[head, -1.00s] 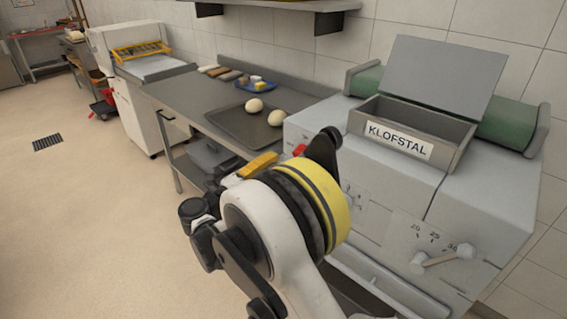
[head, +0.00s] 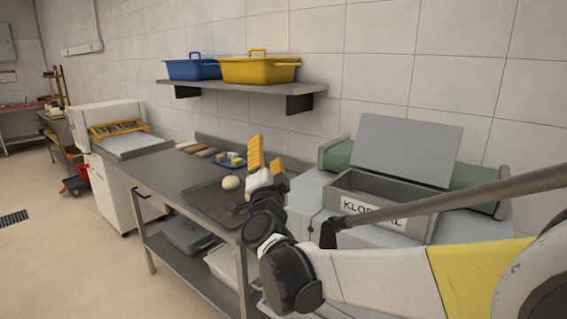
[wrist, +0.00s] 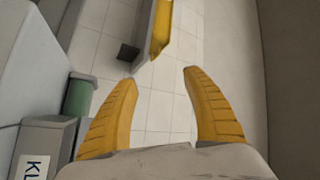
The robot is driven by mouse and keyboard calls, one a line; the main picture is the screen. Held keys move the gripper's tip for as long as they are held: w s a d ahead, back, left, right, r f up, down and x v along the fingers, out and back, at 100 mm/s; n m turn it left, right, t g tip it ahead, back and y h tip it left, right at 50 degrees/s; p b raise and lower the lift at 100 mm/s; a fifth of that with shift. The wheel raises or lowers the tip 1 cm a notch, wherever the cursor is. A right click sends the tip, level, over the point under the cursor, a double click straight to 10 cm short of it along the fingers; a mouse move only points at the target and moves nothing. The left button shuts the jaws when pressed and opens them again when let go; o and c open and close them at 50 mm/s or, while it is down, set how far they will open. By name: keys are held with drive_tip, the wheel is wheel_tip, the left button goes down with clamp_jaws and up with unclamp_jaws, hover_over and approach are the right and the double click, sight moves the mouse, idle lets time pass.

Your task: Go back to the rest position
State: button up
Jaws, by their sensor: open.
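My gripper (head: 266,160) has yellow fingers and points upward in front of the steel worktable in the head view. In the wrist view, my gripper (wrist: 160,78) shows two yellow fingers spread wide apart with nothing between them. Beyond them are the tiled wall and the yellow tub on the shelf. My white and yellow arm reaches in from the right of the head view and covers part of the grey machine.
The grey machine (head: 300,205) has an open-lidded box labelled KLOFSTAL (head: 365,185). A dark tray (head: 205,197) with a visible dough ball (head: 230,182) lies on the worktable (head: 160,172). A wall shelf (head: 240,86) holds a blue tub (head: 192,70) and a yellow tub (head: 258,71).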

drive_tip(key=s+d+f+n+g, duration=0.3)
drive_tip(key=s+d+f, duration=0.4)
drive_tip(key=s, duration=0.4)
drive_tip(key=s+d+f+n+g+h, duration=0.1)
drive_tip(key=s+d+f+n+g, duration=0.3)
drive_tip(key=s, duration=0.7)
drive_tip(key=s+d+f+n+g, duration=0.3)
drive_tip(key=s+d+f+g, duration=0.4)
drive_tip(key=s+d+f, duration=0.4)
drive_tip(key=shift+s+d+f+n, duration=0.15)
drive_tip(key=shift+d+f+n, duration=0.15)
drive_tip(key=shift+d+f, duration=0.55)
drive_tip(key=shift+a+f, duration=0.1)
